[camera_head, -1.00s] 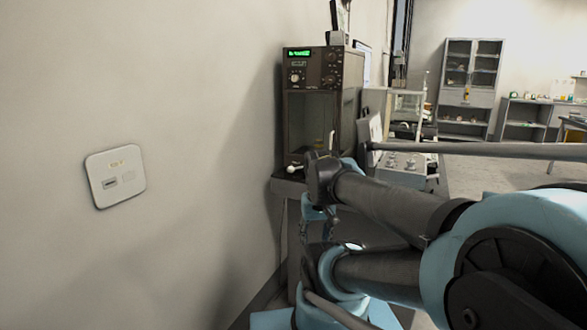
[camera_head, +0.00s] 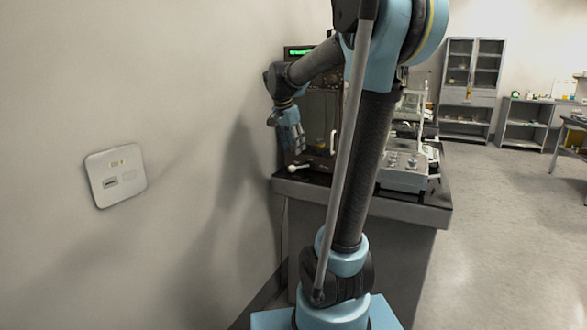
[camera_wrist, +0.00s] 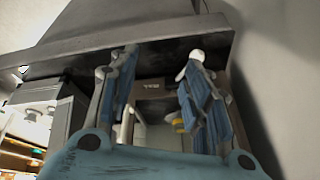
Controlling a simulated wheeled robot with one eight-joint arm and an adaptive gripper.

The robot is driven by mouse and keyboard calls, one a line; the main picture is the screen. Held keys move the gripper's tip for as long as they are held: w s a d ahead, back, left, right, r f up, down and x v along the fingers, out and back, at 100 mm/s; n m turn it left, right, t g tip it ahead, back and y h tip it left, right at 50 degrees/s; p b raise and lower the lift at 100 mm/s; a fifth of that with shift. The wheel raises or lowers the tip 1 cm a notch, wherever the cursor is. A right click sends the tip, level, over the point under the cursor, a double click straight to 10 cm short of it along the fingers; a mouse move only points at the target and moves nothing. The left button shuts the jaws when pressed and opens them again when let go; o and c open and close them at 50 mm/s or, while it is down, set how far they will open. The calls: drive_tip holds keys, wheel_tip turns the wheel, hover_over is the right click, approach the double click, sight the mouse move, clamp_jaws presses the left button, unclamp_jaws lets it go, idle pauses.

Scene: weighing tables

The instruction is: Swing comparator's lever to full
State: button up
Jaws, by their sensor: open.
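The comparator (camera_head: 319,116) is a dark boxy instrument with a green display, standing at the back left of the table; my arm hides part of it. Its lever (camera_head: 298,168) is a short pale stick with a white knob, low on the front. My gripper (camera_head: 292,152) points down in front of the comparator's left side, its tips a little above the lever. In the wrist view my gripper (camera_wrist: 160,62) has its fingers spread apart with nothing between them. A white knob (camera_wrist: 196,56) shows at the right finger's tip; I cannot tell whether they touch.
The dark table (camera_head: 420,199) carries a grey balance (camera_head: 404,172) to the right of the comparator. A wall with a white plate (camera_head: 116,176) is close on the left. Open floor (camera_head: 500,240) lies to the right, with grey cabinets behind.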

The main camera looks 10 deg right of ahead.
drive_tip(key=w+a+r+m, duration=0.2)
drive_tip(key=w+m, duration=0.1)
drive_tip(key=w, duration=0.6)
drive_tip(key=shift+h, duration=0.4)
drive_tip(key=x, duration=1.7)
drive_tip(key=shift+w, duration=0.1)
drive_tip(key=shift+c, duration=0.4)
clamp_jaws()
drive_tip(key=shift+a+t, duration=0.2)
drive_tip(key=shift+t, duration=0.1)
